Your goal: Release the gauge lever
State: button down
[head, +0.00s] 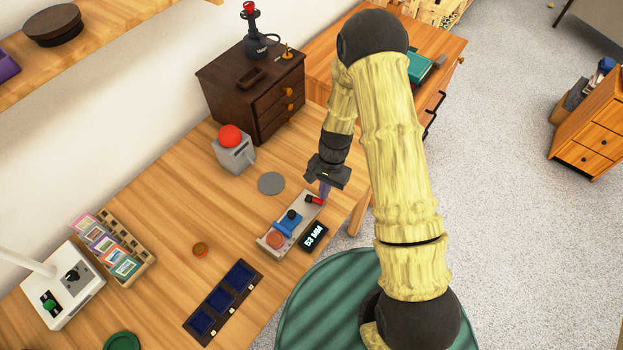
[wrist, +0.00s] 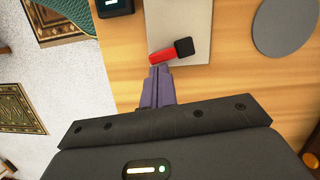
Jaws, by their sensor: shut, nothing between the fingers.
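The gauge (head: 291,228) is a light grey plate on the wooden table, with a blue clamp part (head: 288,222) and an orange-red disc (head: 275,240) on it. At its far end is a small red lever with a black end (head: 314,199); the lever also shows in the wrist view (wrist: 172,52). A small black display (head: 314,236) beside the plate reads 53 MM. My gripper (head: 325,190) is shut and empty, its purple fingertips right at the lever. In the wrist view the fingertips (wrist: 158,72) are just below the red part; I cannot tell whether they touch it.
A grey box with a red dome (head: 233,149), a flat grey disc (head: 271,183) and a dark drawer chest (head: 250,90) stand behind. A dark blue three-panel tray (head: 223,302), a card rack (head: 122,245) and a white switch box (head: 72,286) are to the left.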

jog(key=shift+a, duration=0.1)
jog(key=shift+w+a, duration=0.15)
jog(key=shift+a, duration=0.55)
jog(key=w+d, duration=0.2)
jog(key=w, duration=0.1)
jog(key=shift+w+d+r, duration=0.15)
jog(key=shift+w+d, duration=0.1)
jog(key=v, duration=0.9)
jog(key=shift+r+b, duration=0.3)
jog(key=shift+b, duration=0.15)
jog(key=shift+s+d, duration=0.1)
jog(key=shift+s, duration=0.05)
